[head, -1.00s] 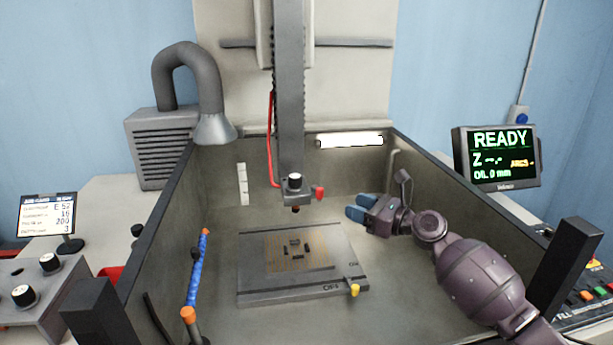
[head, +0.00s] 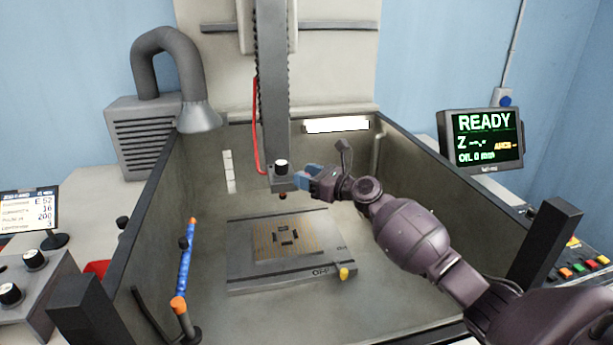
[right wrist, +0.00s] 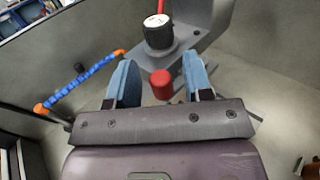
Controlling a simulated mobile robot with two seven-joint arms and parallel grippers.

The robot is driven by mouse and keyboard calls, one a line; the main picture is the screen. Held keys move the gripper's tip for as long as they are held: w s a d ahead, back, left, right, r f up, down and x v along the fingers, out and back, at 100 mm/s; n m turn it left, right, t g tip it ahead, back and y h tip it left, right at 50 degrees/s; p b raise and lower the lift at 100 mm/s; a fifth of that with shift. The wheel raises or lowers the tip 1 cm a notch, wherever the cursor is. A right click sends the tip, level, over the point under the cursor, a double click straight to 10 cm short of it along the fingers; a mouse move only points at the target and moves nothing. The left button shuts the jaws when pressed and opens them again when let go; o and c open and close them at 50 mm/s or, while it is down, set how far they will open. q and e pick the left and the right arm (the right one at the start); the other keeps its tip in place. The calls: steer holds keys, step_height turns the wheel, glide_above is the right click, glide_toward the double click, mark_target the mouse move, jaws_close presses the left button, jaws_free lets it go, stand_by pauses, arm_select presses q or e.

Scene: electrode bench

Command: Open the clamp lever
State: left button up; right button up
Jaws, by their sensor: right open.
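The clamp lever's red end (right wrist: 161,85) shows in the right wrist view, between the two blue fingers of my right gripper (right wrist: 161,82). The fingers stand apart on either side of it, with a gap on both sides. The black knob with a white top (right wrist: 158,33) sits on the head just beyond the lever. My left gripper is not in view.
Below the head lies a grey plate (head: 243,277) with a yellow-tipped lever (head: 344,272) marked OFF. A blue hose with orange ends (head: 186,258) stands at the tank's left. Tank walls (head: 160,205) surround the work area; the space above the plate is free.

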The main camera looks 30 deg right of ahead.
steer(key=shift+w, duration=0.1)
steer(key=shift+c, duration=0.2)
jaws_close()
